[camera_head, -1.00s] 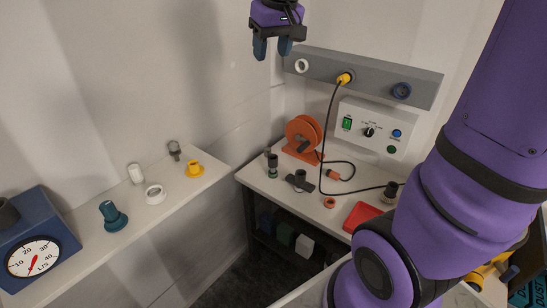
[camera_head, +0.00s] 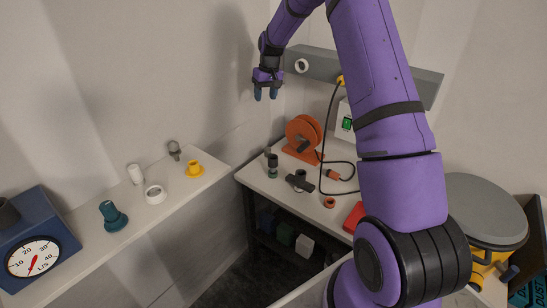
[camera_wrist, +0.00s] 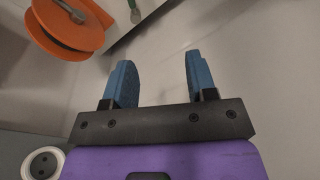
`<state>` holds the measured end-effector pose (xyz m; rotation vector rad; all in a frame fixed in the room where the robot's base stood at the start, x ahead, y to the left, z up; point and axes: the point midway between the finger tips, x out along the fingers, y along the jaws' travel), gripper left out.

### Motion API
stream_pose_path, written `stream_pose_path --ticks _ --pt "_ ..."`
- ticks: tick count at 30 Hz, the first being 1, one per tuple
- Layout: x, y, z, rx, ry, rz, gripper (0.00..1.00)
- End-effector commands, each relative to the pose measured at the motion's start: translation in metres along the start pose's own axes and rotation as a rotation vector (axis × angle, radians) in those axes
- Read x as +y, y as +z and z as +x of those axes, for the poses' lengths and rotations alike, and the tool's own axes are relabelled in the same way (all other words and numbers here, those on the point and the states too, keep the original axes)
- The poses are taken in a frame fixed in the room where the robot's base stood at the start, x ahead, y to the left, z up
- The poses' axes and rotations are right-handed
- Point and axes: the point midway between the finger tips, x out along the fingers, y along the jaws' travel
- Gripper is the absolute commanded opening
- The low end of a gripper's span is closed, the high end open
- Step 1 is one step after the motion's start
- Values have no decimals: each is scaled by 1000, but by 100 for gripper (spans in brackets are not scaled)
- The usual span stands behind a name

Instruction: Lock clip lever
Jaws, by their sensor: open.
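My gripper (camera_head: 266,95) is open and empty, hanging high in front of the wall, left of the grey rail. In the wrist view its two blue fingers stand apart with bare wall between them (camera_wrist: 160,65). No clip lever can be made out for certain. A yellow drum (camera_head: 486,262) with a grey lid (camera_head: 486,208) stands at the far right. A small dark piece (camera_head: 510,272) shows at its side; I cannot tell whether it is a clip lever. My gripper is far from the drum. My arm hides part of the bench.
The bench (camera_head: 258,181) holds an orange reel (camera_head: 303,135), a black cable, several small fittings and a red tray (camera_head: 354,217). The grey rail (camera_head: 318,67) carries a white ring (camera_head: 302,66). The left shelf holds several fittings and a blue gauge box (camera_head: 52,225).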

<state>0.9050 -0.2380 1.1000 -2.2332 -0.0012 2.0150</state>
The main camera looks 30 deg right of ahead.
Motion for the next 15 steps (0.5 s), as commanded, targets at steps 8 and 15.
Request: stream_pose_path --ticks 8,15 --pt "52 -26 110 -48 -46 43 52" --pt "88 -29 192 -77 -80 77 52"
